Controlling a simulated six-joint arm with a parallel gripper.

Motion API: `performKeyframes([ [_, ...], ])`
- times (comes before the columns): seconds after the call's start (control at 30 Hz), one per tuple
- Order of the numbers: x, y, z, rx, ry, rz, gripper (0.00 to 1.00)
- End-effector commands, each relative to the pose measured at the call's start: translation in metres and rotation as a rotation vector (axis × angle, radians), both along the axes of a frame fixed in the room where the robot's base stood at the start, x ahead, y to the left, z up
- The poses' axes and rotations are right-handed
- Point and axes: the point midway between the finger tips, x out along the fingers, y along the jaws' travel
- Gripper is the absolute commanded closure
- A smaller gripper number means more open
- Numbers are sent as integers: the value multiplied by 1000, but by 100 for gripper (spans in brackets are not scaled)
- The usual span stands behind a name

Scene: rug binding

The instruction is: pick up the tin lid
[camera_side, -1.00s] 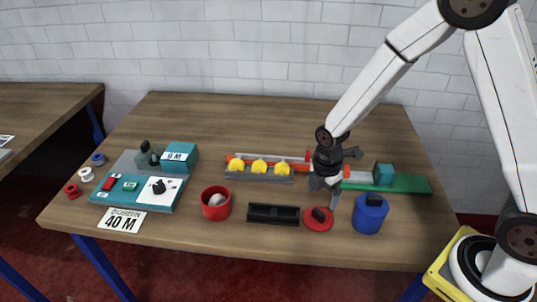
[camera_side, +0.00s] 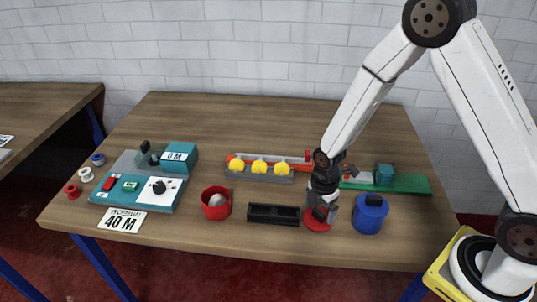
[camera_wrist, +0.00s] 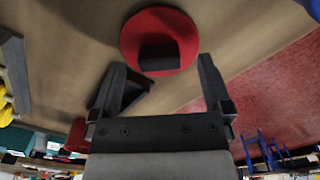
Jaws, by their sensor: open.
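The tin lid (camera_side: 318,225) is a round red disc with a black block-shaped handle, lying flat on the table near the front edge. It also shows in the wrist view (camera_wrist: 130,38), with its black handle (camera_wrist: 159,52) just beyond my fingertips. My gripper (camera_side: 321,208) is low over the lid and hides part of it in the side view. In the wrist view my gripper (camera_wrist: 163,80) is open and empty, its two fingers on either side of the handle's line. Whether the fingers touch the lid cannot be told.
A blue tin (camera_side: 368,216) with a black-handled lid stands close on the right. A black tray (camera_side: 273,214) lies close on the left, then an open red tin (camera_side: 216,203) with a pale ball inside. A green strip (camera_side: 412,185) lies behind. The table's front edge is near.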

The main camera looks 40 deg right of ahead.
Motion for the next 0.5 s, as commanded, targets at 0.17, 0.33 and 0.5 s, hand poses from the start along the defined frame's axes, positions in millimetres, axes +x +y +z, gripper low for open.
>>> performKeyframes([
  [0.17, 0, 0, -13, 0, -1, 0, 0],
  [0.33, 0, 0, -16, 0, -2, 0, 0],
  [0.5, 0, 0, -16, 0, -2, 0, 0],
])
